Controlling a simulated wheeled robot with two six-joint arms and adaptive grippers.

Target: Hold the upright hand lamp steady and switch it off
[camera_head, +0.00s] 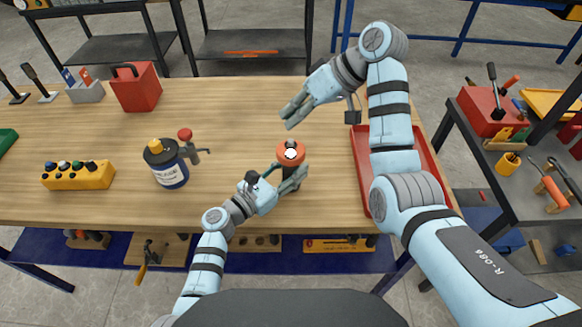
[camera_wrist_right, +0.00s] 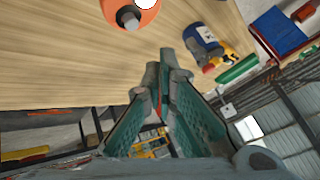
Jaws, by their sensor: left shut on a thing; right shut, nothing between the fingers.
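The hand lamp (camera_head: 290,152) stands upright on the wooden workbench, with an orange head and a bright white lens on top. My left gripper (camera_head: 290,178) is shut on its dark body just below the head and hides part of it. My right gripper (camera_head: 287,121) is shut and empty, behind the lamp in the head view and apart from it. In the right wrist view the lamp (camera_wrist_right: 122,10) is cut off at the top edge, with a grey knob on its orange head. The right fingertips (camera_wrist_right: 165,75) show below it.
On the workbench (camera_head: 235,110) are a blue grease can (camera_head: 168,168) with a red-knobbed part beside it, a yellow block (camera_head: 78,175), a red box (camera_head: 135,88) and a red tray (camera_head: 430,160) under my right arm. The wood around the lamp is mostly clear.

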